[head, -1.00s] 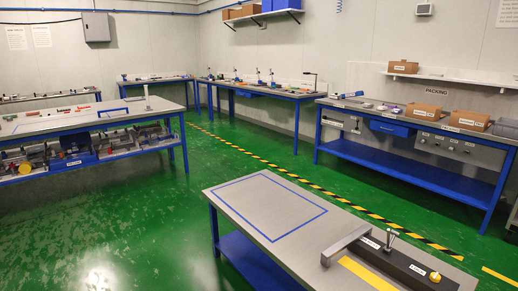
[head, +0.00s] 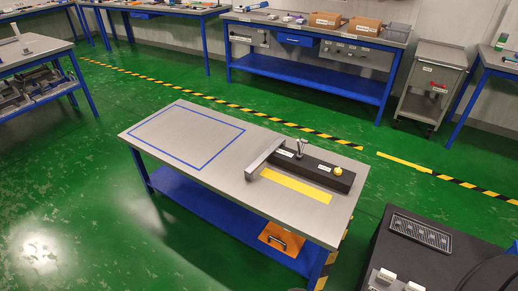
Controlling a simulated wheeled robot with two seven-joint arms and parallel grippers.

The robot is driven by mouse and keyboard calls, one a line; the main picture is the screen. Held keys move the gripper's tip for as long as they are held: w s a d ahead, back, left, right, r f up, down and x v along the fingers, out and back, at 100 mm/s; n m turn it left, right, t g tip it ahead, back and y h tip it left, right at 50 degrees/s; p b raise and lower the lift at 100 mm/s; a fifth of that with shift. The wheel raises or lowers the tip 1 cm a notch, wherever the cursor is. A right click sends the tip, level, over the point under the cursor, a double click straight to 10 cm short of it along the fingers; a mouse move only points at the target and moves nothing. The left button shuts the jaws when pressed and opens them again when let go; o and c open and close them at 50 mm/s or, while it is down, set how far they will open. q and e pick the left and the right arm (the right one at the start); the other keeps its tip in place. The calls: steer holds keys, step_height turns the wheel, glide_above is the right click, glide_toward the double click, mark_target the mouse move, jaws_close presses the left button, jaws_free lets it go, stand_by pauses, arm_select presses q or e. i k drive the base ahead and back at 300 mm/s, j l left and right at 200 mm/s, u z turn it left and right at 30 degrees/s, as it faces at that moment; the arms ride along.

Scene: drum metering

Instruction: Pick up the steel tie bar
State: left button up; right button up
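A grey, steel-looking bar (head: 264,158) is on the near grey-topped bench, at the left end of a long black block (head: 312,171). I cannot tell whether it is the tie bar or part of the block's fixture. The block carries a small upright metal handle (head: 300,147), a yellow knob (head: 338,171) and white labels. A yellow strip (head: 295,186) is marked on the top in front of it. Neither of my grippers is in view.
A blue outline (head: 186,135) marks a bare area of the near bench top (head: 226,180). An orange item (head: 277,238) is on its lower shelf. A dark vented unit (head: 420,232) stands at bottom right. Green floor (head: 70,180) is open at left.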

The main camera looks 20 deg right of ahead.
mark_target(266, 158)
steer(key=i+j+z, duration=0.2)
steer(key=j+z, duration=0.15)
steer(key=z, duration=0.15)
steer(key=i+j+z, duration=0.1)
steer(key=j+z, duration=0.35)
steer(key=l, duration=0.1)
